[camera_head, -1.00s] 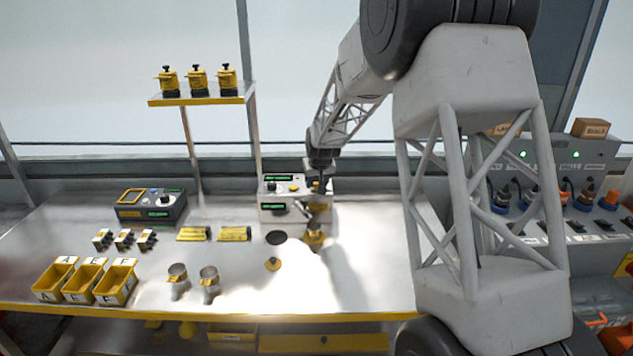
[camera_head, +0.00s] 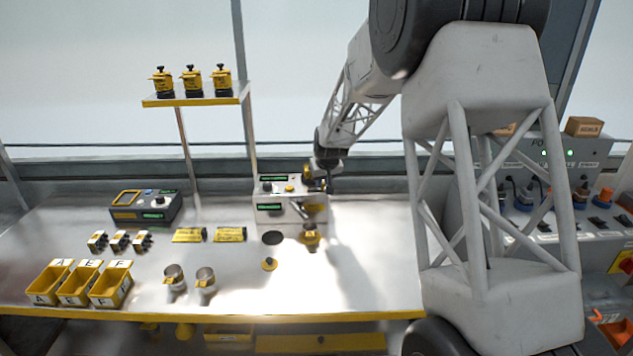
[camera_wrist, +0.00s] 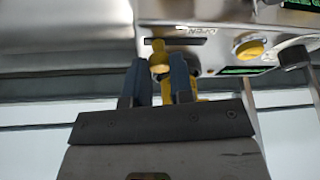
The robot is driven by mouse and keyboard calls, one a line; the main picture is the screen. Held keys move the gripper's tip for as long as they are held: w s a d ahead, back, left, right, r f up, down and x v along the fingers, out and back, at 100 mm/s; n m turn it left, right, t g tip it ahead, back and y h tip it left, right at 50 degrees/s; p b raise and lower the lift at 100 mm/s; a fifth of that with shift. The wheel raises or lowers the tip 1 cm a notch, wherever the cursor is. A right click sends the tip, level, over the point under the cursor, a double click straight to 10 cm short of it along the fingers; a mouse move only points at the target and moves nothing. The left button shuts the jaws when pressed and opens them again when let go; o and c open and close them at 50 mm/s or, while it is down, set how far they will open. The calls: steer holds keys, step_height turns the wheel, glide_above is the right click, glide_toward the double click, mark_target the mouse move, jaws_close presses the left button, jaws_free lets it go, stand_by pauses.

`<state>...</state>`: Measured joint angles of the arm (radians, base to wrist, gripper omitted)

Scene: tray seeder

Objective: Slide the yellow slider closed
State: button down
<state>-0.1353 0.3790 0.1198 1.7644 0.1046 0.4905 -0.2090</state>
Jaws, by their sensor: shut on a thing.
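The yellow slider (camera_wrist: 160,56) is a small knob at a dark slot in the face of the seeder unit (camera_wrist: 210,12), seen in the wrist view. My gripper (camera_wrist: 160,78) has its two blue-grey fingers on either side of the slider and is shut on it. The slider sits near the left part of the slot, with the slot's dark line visible to its right. In the head view my gripper (camera_head: 326,184) is at the right side of the seeder unit (camera_head: 270,215), and the slider cannot be made out there.
A round yellow button (camera_wrist: 249,50) and a dark knob (camera_wrist: 293,56) are right of the slider on the unit. Yellow bins (camera_head: 110,290) and metal cups (camera_head: 175,285) are farther left. The front right table is clear.

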steer(key=c, duration=1)
jaws_free()
steer(key=shift+d, duration=0.2)
steer(key=shift+r, duration=0.1)
steer(key=shift+v, duration=3.8)
steer(key=shift+s, duration=0.1)
